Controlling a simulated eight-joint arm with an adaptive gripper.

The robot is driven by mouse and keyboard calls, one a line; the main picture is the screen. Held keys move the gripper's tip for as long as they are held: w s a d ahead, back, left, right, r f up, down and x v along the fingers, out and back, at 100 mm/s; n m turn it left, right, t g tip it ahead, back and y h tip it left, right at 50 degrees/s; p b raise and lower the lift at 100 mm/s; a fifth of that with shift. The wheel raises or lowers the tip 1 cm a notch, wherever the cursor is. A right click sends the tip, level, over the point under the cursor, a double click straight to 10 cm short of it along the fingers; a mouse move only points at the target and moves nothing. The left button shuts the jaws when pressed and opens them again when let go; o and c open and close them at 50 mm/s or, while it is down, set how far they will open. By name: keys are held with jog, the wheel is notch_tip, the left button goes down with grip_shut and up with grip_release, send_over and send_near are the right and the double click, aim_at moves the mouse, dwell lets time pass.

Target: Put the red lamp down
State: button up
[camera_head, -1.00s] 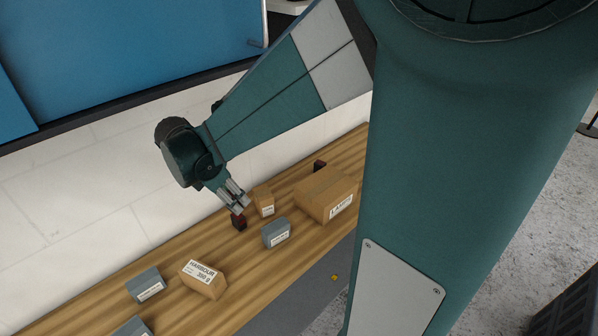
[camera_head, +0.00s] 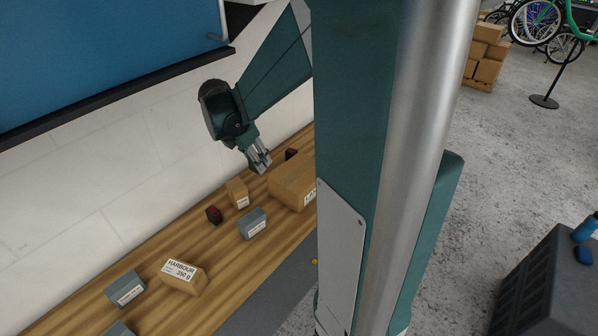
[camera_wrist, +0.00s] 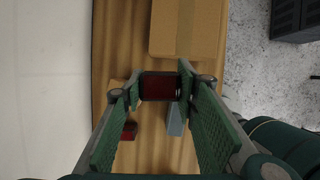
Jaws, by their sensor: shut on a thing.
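My gripper (camera_head: 260,164) is over the wooden bench, near the small brown box and the left end of the large carton. In the wrist view my gripper (camera_wrist: 160,87) is shut on a dark red lamp (camera_wrist: 160,88), which spans the gap between its fingertips. The held lamp cannot be made out in the head view, and its height above the bench is unclear. Another dark red lamp (camera_head: 214,215) stands on the bench left of the small brown box; it also shows in the wrist view (camera_wrist: 130,131).
The bench (camera_head: 90,322) runs along a white wall. On it are a small brown box (camera_head: 237,194), a large carton (camera_head: 291,187), a grey box (camera_head: 253,224), a Harbour box (camera_head: 183,277) and a dark block (camera_head: 291,154). Bare wood lies in front of the second lamp.

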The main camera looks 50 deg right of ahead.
jog(key=s+d, duration=0.4)
jog(key=d, duration=0.5)
jog(key=s+d+r+p, duration=0.1)
jog(key=s+d, duration=0.2)
jog(key=d, duration=0.6)
jog(key=shift+s+d, duration=0.3)
jog(key=shift+s, duration=0.1)
send_near(311, 168)
jog(key=shift+d+f, duration=0.1)
jog(key=shift+d, duration=0.65)
jog(key=shift+f, duration=2.1)
jog(key=shift+f, duration=0.15)
jog(key=o, duration=0.9)
